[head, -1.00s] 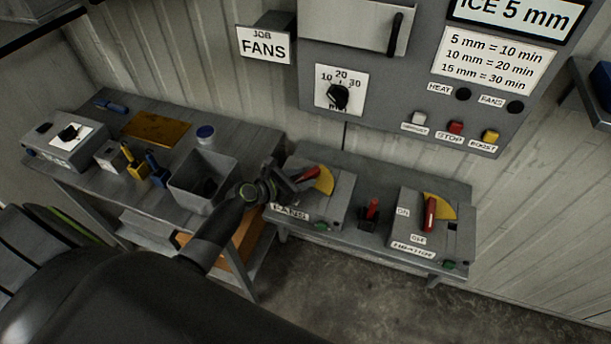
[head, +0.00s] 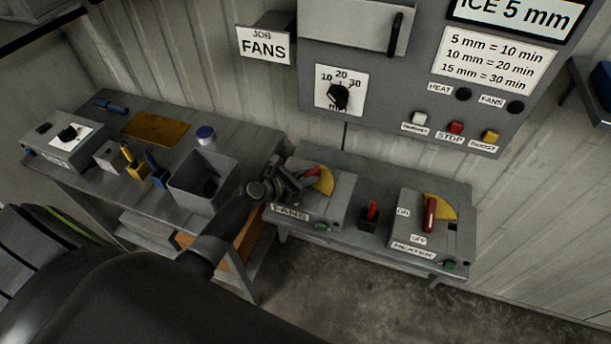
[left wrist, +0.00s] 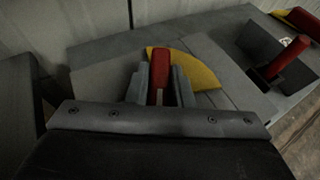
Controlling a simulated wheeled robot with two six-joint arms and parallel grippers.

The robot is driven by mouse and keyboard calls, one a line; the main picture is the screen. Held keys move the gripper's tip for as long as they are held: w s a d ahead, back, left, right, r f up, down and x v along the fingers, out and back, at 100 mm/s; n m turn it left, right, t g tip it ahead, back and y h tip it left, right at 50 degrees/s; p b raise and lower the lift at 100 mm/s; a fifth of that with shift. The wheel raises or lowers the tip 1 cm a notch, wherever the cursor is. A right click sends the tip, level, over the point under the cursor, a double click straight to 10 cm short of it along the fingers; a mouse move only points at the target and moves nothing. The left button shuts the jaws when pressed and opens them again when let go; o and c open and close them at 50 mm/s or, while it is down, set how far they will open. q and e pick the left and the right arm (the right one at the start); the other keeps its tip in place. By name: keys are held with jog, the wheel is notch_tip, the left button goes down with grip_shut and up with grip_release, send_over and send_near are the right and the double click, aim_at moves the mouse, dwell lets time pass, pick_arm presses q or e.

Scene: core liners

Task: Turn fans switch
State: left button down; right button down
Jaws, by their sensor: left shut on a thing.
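The fans switch box (head: 340,205) is a grey box with a FANS label (head: 290,213) on its front. It has a red lever (head: 313,172) in front of a yellow sector plate (head: 325,181). My left gripper (head: 300,182) is at this lever and hides part of it. In the left wrist view the gripper (left wrist: 159,88) is shut on the red lever (left wrist: 160,64), one finger on each side. The yellow plate (left wrist: 203,74) spreads mostly to the right of the lever there. My right gripper is not in view.
A heater switch box (head: 403,228) with a red lever stands to the right, with a small red-handled switch (head: 371,212) between. A grey bin (head: 215,203) stands left of my gripper. The wall panel (head: 390,90) holds a timer dial (head: 338,96) and buttons. A sign (head: 263,46) reads JOB FANS.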

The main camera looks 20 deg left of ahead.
pick_arm(q)
jog(key=shift+f+m+g+h+b, duration=0.25)
jog(key=shift+m+h+b, duration=0.3)
jog(key=shift+b, duration=0.35)
jog(key=shift+m+g+h+b, duration=0.45)
jog(key=shift+m+h+b, duration=0.2)
jog(key=shift+b, duration=0.1)
jog(key=shift+r+m+g+h+b, duration=0.15)
jog(key=shift+m+g+h+b, duration=1.3)
jog(key=shift+m, duration=0.25)
jog(key=c, duration=1.3)
grip_release()
jog(key=shift+r, duration=0.1)
